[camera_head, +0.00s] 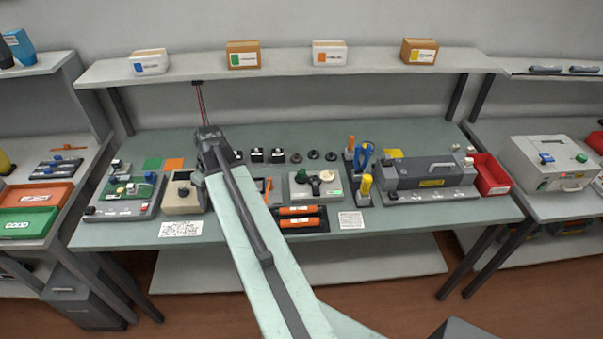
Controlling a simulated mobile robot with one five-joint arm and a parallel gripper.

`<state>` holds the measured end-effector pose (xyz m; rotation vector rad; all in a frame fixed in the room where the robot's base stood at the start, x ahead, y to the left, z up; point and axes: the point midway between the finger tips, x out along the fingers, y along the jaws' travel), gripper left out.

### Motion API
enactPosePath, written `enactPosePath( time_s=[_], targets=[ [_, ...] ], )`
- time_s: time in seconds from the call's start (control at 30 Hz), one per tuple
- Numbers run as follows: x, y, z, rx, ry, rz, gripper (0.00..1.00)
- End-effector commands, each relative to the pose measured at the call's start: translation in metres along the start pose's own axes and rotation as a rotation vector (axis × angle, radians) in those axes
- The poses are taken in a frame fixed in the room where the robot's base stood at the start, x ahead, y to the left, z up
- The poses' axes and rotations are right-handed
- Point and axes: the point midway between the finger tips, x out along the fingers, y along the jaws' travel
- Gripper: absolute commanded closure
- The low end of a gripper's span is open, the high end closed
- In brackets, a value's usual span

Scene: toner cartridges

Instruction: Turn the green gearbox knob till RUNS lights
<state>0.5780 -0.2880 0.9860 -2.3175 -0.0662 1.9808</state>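A pale box with knobs (318,194), which looks like the gearbox, stands on the middle of the green bench. A dark green knob (301,176) sits at its back left, beside a black part and a pale round knob. A small green patch shows at its right front; I cannot read its label or tell whether it is lit. My gripper (207,134) is at the far end of my raised arm, to the left of the box and apart from it. Its fingers are too small and dark to tell open from shut.
My arm covers part of the bench left of the box. Orange cylinders in a black tray (323,228) lie in front, and yellow and blue tools (364,170) stand at right. A thin red cord (201,103) hangs from the shelf (290,62) near my gripper.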

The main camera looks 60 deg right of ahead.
Motion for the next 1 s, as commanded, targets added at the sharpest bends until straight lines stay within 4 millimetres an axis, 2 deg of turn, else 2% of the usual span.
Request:
enactPosePath(
  time_s=[0.03,0.07,0.1,0.2,0.3,0.4,0.53,0.73,0.87,1.0],
  targets=[
    [-0.009,0.054,0.011,0.025,0.033,0.002,0.46],
    [-0.014,0.083,0.021,0.03,0.055,0.005,0.46],
    [-0.022,0.12,0.035,0.034,0.083,0.012,0.46],
    [-0.041,0.201,0.078,0.045,0.148,0.038,0.46],
    [-0.057,0.26,0.121,0.05,0.196,0.071,0.46],
    [-0.068,0.295,0.153,0.05,0.225,0.098,0.46],
    [-0.074,0.313,0.172,0.049,0.24,0.115,0.46],
    [-0.069,0.314,0.173,0.047,0.241,0.117,0.46],
    [-0.054,0.316,0.17,0.048,0.24,0.117,0.46],
    [-0.029,0.319,0.166,0.048,0.24,0.117,0.46]
  ],
)
